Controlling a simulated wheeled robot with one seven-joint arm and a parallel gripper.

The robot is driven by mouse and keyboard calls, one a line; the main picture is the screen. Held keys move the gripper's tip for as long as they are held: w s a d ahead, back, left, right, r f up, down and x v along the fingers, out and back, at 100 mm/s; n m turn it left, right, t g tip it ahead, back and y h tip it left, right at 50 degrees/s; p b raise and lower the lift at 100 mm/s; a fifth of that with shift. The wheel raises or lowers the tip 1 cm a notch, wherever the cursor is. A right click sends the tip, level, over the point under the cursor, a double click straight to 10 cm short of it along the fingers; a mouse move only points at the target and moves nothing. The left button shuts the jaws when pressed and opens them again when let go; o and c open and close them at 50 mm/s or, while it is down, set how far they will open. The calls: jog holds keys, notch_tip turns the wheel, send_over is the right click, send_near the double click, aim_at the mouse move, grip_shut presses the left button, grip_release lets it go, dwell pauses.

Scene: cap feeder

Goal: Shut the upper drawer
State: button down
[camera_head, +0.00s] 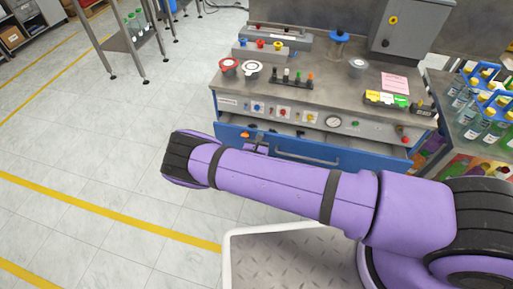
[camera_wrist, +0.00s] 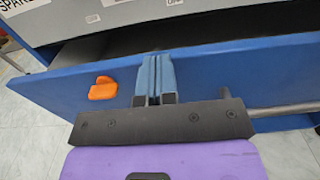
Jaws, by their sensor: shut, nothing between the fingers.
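The upper drawer (camera_head: 360,160) is a blue drawer under the control panel of the workbench, and it stands partly open. In the wrist view its blue front (camera_wrist: 225,75) crosses the picture, with a dark gap behind its top edge. A grey bar handle (camera_wrist: 285,109) is on the front, to the right of my gripper. My gripper (camera_wrist: 155,62) is shut and empty, with its fingers over the drawer front. I cannot tell if they touch it. In the head view my purple arm hides part of the drawer, and the gripper (camera_head: 258,147) is small.
An orange piece (camera_wrist: 103,88) is on the drawer front, left of my fingers. Above is the panel with a gauge (camera_head: 333,121) and buttons. Cups and racks stand on the bench top (camera_head: 325,85). A bottle table (camera_head: 455,110) is at the right. The floor at left is clear.

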jog(key=shift+x, duration=2.1)
